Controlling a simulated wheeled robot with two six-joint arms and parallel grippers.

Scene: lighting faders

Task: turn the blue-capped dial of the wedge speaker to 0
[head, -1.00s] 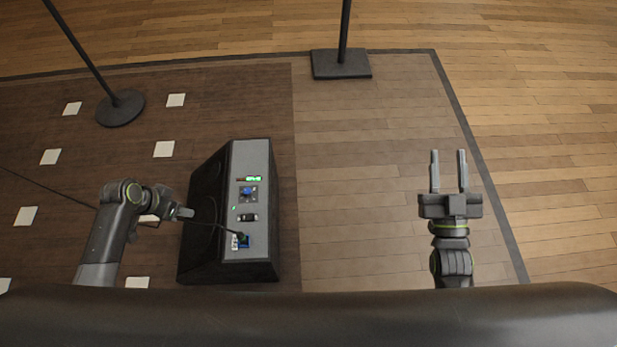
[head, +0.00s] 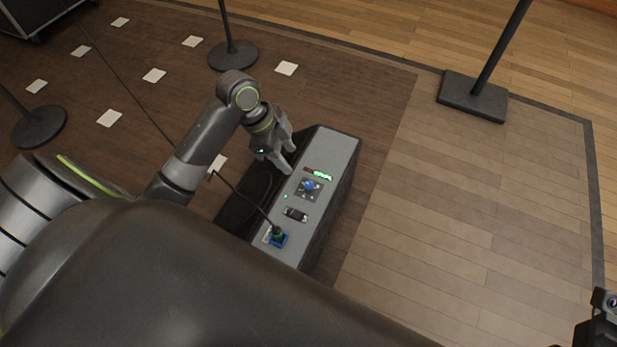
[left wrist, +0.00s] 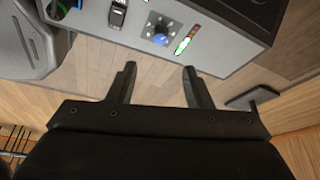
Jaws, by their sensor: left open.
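The wedge speaker (head: 336,158) lies on the dark stage floor with its grey panel facing up. Its blue-capped dial (head: 309,186) sits on a dark square plate; I cannot read where it points. My left gripper (head: 287,155) is open and empty, just up and left of the dial over the panel's edge, apart from the dial. In the left wrist view the dial (left wrist: 160,39) shows beyond the two spread fingertips (left wrist: 161,68), roughly between them. Only a dark part of what looks like my right arm shows at the lower right corner; its fingers are out of frame.
A lit level bar (head: 318,174) is beside the dial. A black switch (head: 295,215) and a blue socket (head: 279,239) with a plugged cable are on the panel's near part. Stands with a round base (head: 233,56) and a square base (head: 472,97) are farther off. Floor right of the speaker is clear.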

